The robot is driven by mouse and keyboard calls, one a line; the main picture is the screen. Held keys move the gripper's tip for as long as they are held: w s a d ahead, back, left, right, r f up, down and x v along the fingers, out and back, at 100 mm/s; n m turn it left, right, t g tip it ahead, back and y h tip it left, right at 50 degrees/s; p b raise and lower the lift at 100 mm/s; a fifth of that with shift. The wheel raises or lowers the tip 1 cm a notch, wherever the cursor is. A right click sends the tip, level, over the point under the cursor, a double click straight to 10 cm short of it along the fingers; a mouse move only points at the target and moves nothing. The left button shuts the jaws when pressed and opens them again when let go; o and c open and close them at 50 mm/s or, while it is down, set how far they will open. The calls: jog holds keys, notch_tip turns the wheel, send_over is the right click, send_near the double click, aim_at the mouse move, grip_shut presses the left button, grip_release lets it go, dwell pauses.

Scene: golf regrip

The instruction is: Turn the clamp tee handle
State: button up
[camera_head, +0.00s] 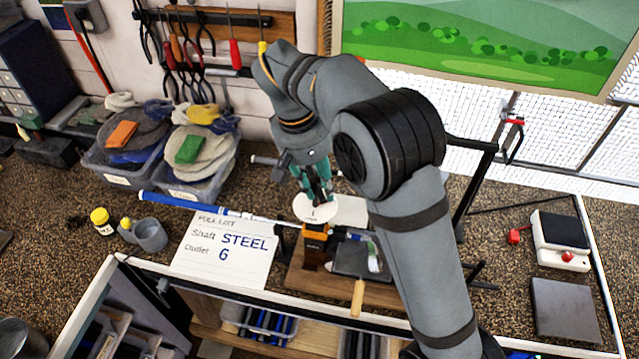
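My gripper (318,190) points down over the clamp, with its teal fingers just above or touching a white round disc (312,212). Whether the fingers are open or shut on something is not clear at this size. The clamp (315,232), orange and black, stands on a wooden board directly below the disc. I cannot make out its tee handle, which may be hidden by the fingers or the disc. A golf club shaft with a blue grip (168,200) runs from the left to the clamp.
A white card (228,250) reading "STEEL" and "6" lies left of the clamp. A scale (560,240) is at right.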

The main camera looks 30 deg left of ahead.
jog(key=o, duration=0.4)
jog(key=shift+r, duration=0.15)
notch_tip(320, 180, up, 12)
jog(key=s+a, duration=0.1)
jog(key=shift+s+a+f, duration=0.25)
jog(key=shift+s+a, duration=0.05)
jog(key=shift+s, duration=0.1)
dwell(0.5)
jog(key=f, duration=0.4)
jog(key=w+d+f, duration=0.1)
jog(key=f, duration=0.6)
jog(key=shift+w+d+f, duration=0.3)
jog(key=shift+w+f, duration=0.05)
jog(key=shift+f, duration=0.05)
jog(key=shift+r, duration=0.1)
